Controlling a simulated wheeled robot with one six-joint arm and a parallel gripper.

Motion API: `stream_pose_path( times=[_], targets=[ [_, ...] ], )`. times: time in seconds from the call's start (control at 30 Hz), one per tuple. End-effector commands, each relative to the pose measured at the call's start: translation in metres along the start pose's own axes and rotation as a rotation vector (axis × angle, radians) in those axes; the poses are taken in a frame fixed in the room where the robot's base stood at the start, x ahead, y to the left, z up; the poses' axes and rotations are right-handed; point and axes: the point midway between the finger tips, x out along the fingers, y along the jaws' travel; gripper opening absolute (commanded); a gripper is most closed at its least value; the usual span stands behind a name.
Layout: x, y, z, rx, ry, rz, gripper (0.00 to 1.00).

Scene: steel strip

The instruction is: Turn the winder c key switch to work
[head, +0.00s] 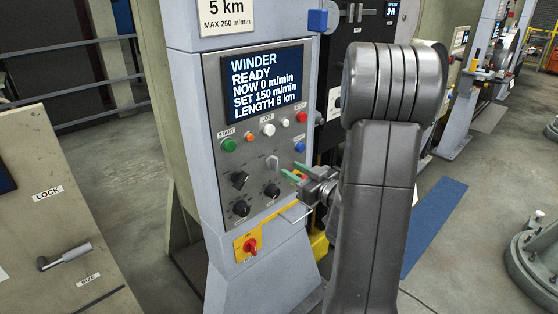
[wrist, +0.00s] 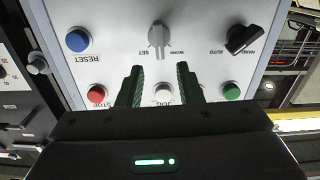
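The grey key switch (wrist: 159,38) is on the winder control panel, with a SET label and a WORK label beside it. In the wrist view its handle stands nearly upright in the picture; I cannot tell which label it is turned to. It also shows small in the head view (head: 272,162). My gripper (wrist: 160,84) is open, its two green fingers apart and empty. The fingertips are short of the key switch and lined up on either side of it.
The panel screen (head: 262,84) reads WINDER READY, 0 m/min. Near the switch are a blue reset button (wrist: 78,40), a red stop button (wrist: 96,93), a white jog button (wrist: 163,92), a green button (wrist: 231,92) and a black selector (wrist: 245,40). A red rotary switch (head: 251,245) sits lower.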

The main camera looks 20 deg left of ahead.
Motion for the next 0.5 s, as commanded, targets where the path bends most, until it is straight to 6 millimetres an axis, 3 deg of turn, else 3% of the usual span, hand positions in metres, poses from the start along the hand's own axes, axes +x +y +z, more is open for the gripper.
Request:
stream_pose_path(
  times=[0.3, 0.5],
  targets=[
    [0.051, -0.001, -0.001, 0.001, -0.001, -0.002, 0.33],
    [0.065, 0.0, 0.0, 0.0, -0.001, 0.0, 0.33]
  ],
)
